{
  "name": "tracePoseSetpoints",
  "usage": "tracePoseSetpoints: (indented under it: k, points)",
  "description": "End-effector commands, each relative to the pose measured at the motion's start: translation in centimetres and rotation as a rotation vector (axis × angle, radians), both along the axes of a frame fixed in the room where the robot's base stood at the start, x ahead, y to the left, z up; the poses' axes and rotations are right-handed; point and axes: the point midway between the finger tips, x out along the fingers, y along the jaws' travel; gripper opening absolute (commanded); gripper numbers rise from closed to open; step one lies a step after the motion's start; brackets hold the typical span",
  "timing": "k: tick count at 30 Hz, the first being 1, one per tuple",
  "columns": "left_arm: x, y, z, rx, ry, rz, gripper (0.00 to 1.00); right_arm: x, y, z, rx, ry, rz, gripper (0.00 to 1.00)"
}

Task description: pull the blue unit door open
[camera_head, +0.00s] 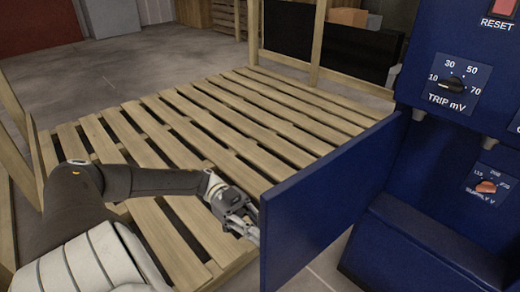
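The blue unit (425,180) stands at the right of the head view. Its flat blue door (325,200) stands swung out from the unit, with its free edge toward the left and the recess behind it exposed. My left gripper (250,228) is at the door's free left edge, with its fingertips close to that edge. I cannot tell whether they touch the door or how far apart the fingers are. My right gripper is not in view.
A slatted wooden pallet floor (200,125) lies under my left arm, with upright wooden posts behind it. The unit carries a trip dial (458,83), a supply dial (487,187) and a red reset button (502,6). Grey floor (120,75) is open at the back left.

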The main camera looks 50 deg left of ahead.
Motion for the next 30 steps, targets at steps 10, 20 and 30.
tracePoseSetpoints:
  k: [10, 20, 30]
  points:
    - [-0.03, 0.04, -0.18, 0.004, 0.005, 0.0, 0.0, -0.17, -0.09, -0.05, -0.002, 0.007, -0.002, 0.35]
    - [0.0, 0.03, -0.1, 0.002, 0.003, 0.001, 0.34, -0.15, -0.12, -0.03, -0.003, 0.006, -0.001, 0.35]
    - [0.09, 0.86, -0.09, 0.003, 0.001, 0.002, 0.34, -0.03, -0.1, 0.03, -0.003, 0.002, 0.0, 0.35]
